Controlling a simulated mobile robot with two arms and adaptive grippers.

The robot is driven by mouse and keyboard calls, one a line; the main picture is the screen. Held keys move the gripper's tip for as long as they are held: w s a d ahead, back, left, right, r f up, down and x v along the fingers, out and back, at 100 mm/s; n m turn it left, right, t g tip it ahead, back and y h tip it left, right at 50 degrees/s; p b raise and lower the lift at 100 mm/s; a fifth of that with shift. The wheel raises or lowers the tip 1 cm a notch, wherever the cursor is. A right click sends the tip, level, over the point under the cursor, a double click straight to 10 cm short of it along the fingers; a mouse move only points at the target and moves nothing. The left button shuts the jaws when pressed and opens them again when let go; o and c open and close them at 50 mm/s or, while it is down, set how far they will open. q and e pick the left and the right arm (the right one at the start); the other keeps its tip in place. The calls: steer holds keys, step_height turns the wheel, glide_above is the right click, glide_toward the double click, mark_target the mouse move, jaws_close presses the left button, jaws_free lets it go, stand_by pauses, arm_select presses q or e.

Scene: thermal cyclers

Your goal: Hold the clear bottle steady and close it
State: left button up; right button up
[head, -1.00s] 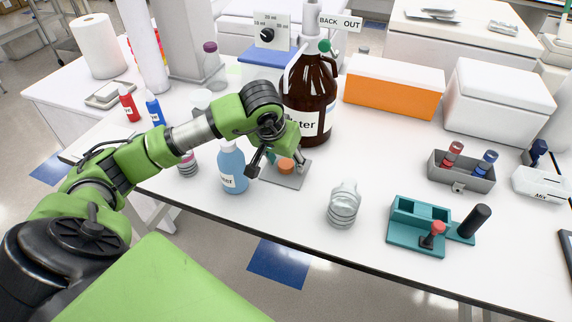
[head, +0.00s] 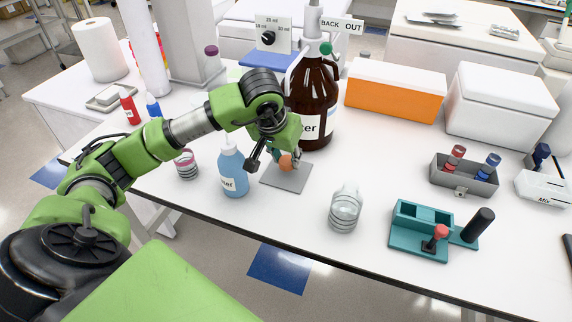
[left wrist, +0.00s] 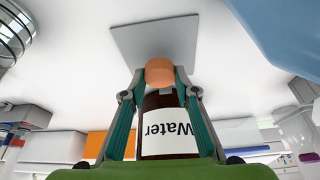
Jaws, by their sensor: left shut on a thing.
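The clear bottle (head: 345,208) stands upright on the white bench, to the right of my left gripper, with no cap seen on its neck. Part of it shows at the top left of the left wrist view (left wrist: 20,32). My left gripper (head: 283,158) is shut on an orange cap (head: 286,163). In the left wrist view the cap (left wrist: 160,71) sits between the fingertips, just off the grey square mat (left wrist: 150,38). The mat (head: 287,180) lies bare in the head view. My right gripper is not in view.
A blue squeeze bottle (head: 231,172) stands close left of my left gripper, and a large brown Water jug (head: 314,105) close behind it. A teal holder (head: 420,238) stands right of the clear bottle. Bench between mat and clear bottle is free.

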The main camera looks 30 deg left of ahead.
arm_select(q)
steer(key=s+r+b, duration=0.3)
steer(key=s+r, duration=0.7)
steer(key=s, duration=0.4)
steer(key=shift+r, duration=0.3)
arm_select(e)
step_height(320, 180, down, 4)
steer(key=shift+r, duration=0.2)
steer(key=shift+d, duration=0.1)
